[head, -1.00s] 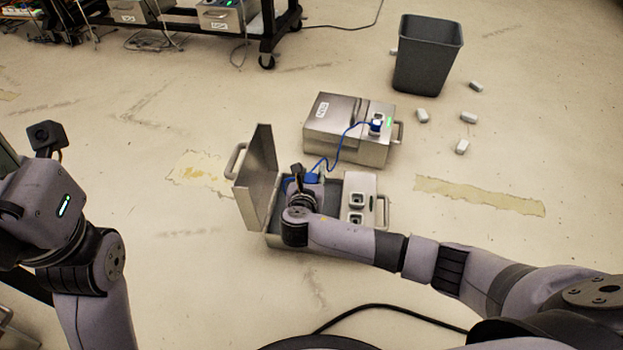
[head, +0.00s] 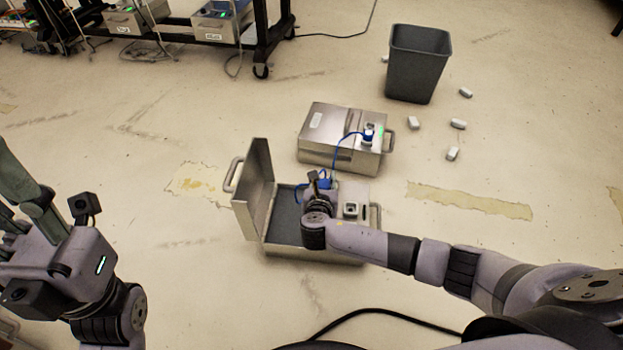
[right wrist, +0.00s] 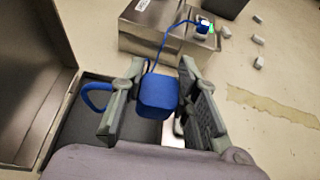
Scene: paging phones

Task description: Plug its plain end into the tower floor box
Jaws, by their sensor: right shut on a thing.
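The near floor box (head: 254,190) is metal, with its lid raised on the left and a dark compartment inside. A white socket (head: 351,209) shows on its right-hand panel. My right gripper (head: 322,181) is over that panel, left of the visible socket. In the right wrist view, its fingers (right wrist: 160,72) are shut around a blue plug body (right wrist: 158,96). The plug's lower end and any contact with a socket are hidden. A blue cable (head: 334,154) runs to a plug (head: 368,134) on the far floor box (head: 322,145). My left gripper (head: 20,188) is cut off at the left edge.
A dark grey bin (head: 418,65) stands at the back right, with several small white blocks (head: 458,124) around it. A black cart (head: 268,45) carrying more boxes is at the back left. Bare floor lies left of the near box.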

